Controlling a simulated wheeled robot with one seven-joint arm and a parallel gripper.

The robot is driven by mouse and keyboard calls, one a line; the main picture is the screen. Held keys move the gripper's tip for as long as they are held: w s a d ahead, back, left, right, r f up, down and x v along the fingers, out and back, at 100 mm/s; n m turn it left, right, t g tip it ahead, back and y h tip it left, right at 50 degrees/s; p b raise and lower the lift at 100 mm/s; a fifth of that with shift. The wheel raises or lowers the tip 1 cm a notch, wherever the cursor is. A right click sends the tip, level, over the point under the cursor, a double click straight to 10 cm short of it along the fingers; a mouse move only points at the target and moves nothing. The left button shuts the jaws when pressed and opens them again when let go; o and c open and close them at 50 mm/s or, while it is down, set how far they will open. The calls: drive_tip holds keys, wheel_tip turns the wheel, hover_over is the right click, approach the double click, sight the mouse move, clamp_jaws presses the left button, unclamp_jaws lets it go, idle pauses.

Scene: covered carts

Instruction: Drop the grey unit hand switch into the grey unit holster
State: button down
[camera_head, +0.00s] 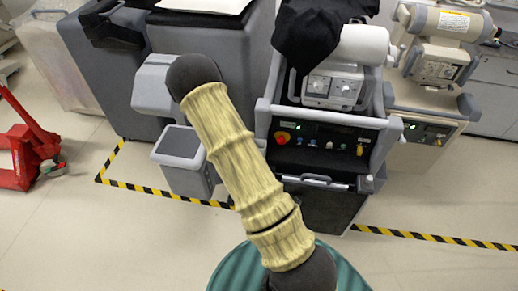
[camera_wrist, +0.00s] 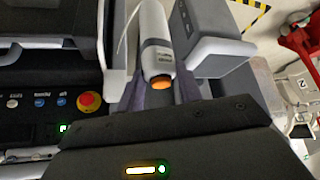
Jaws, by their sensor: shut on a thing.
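My gripper (camera_wrist: 160,88) shows in the wrist view, its two dark fingers on either side of a white and grey hand switch (camera_wrist: 156,48). It is shut on the switch, whose orange end faces the camera. A thin pale cord runs beside it. In the head view my arm crosses the middle and my gripper is hidden. The grey unit (camera_head: 323,183) stands right of the arm, with a dark control panel that also shows in the wrist view (camera_wrist: 45,80). A small grey piece (camera_head: 366,184) sits at its front right; I cannot tell whether it is the holster.
A red button (camera_head: 283,138) is on the unit's panel. A grey pedestal (camera_head: 180,145) stands left of it. A beige unit (camera_head: 425,125) is at the right, a red pallet jack (camera_head: 30,145) at the far left. Striped tape (camera_head: 430,237) marks the floor; the front floor is largely clear.

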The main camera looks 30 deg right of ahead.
wheel_tip(320, 180, up, 15)
drive_tip(key=s+d+m+h+p, duration=0.1)
drive_tip(key=s+m+p, duration=0.1)
drive_tip(key=p, duration=0.2)
drive_tip(key=shift+d+m+g, duration=0.3)
drive_tip(key=shift+s, duration=0.1)
drive_tip(key=shift+d, duration=0.1)
